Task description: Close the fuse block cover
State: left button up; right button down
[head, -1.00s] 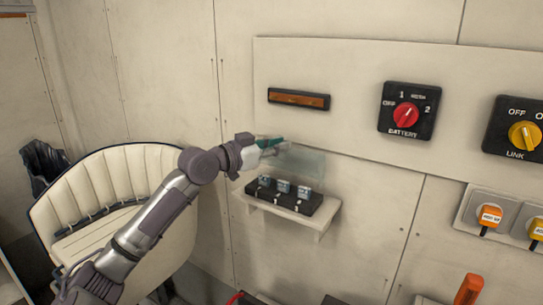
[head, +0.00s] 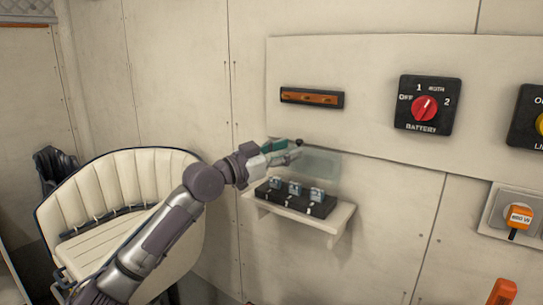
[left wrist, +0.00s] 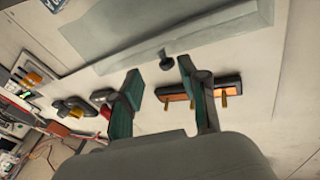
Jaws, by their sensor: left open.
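The fuse block (head: 296,197) is a black base with several grey-blue fuses, sitting on a small cream shelf. Its clear cover (head: 320,164) is raised above and behind the fuses. A small black knob (head: 299,141) shows near its upper edge. In the left wrist view, the cover (left wrist: 200,30) spans the top, and the knob (left wrist: 166,62) stands near its edge. My left gripper (head: 288,152) is beside the cover's upper left part. In the wrist view, its teal-padded fingers (left wrist: 160,76) are apart, with the knob beyond the gap; contact is not visible. My right gripper is out of view.
The shelf (head: 338,226) juts from the cream wall. A busbar (head: 312,97) and red battery switch (head: 424,109) are mounted above. An orange-capped fitting (head: 520,215) is at right. A cream seat (head: 125,195) stands behind my left arm.

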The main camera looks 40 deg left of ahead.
pick_arm(q)
jog(key=v, duration=1.1)
jog(key=shift+s, duration=0.45)
